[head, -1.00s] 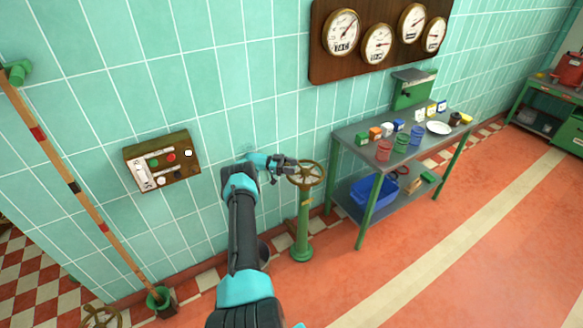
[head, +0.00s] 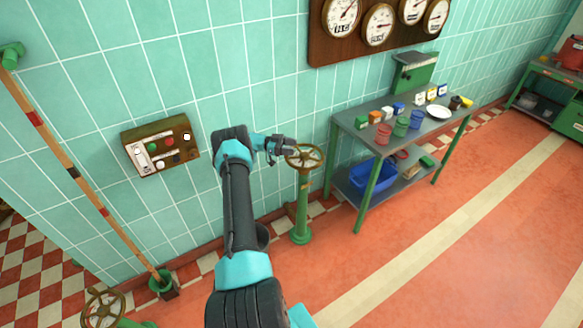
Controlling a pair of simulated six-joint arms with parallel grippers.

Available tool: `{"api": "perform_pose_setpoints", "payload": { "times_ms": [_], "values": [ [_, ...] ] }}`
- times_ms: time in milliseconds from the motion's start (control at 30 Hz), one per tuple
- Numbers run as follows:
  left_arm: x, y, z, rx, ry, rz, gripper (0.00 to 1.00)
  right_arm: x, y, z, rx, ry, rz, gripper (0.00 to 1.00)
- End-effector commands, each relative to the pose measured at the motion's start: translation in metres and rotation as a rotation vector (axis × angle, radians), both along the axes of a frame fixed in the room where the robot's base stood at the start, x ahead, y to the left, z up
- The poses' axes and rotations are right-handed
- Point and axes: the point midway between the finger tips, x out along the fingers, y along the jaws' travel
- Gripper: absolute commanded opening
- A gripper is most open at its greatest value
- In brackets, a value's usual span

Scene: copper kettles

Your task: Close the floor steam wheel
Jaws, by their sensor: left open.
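A brown spoked handwheel (head: 305,157) sits on top of a green floor pedestal (head: 302,210) near the tiled wall. My left gripper (head: 288,149) is open at the wheel's left rim; I cannot tell whether it touches the rim. A second brown handwheel (head: 103,309) shows at the bottom left, low by the floor, on a green fitting that the picture edge cuts off. The pictures do not show which of the two is the floor steam wheel. My right gripper is not in view.
A grey-topped table (head: 350,115) with cups, small boxes and a plate stands right of the pedestal. A control box (head: 160,146) and a gauge board (head: 330,50) hang on the wall. A long pole (head: 72,172) leans at the left. The red floor at right is clear.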

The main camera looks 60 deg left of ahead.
Motion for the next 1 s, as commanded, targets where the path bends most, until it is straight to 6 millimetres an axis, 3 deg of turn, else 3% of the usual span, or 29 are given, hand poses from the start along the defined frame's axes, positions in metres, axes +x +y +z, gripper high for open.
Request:
{"api": "perform_pose_setpoints", "payload": {
  "times_ms": [467,1000],
  "values": [
    [-0.025,-0.041,0.005,-0.001,0.001,0.001,0.54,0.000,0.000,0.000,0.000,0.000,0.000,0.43],
    [-0.060,-0.100,0.011,-0.001,0.001,0.001,0.54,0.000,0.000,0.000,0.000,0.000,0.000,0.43]
  ]
}}
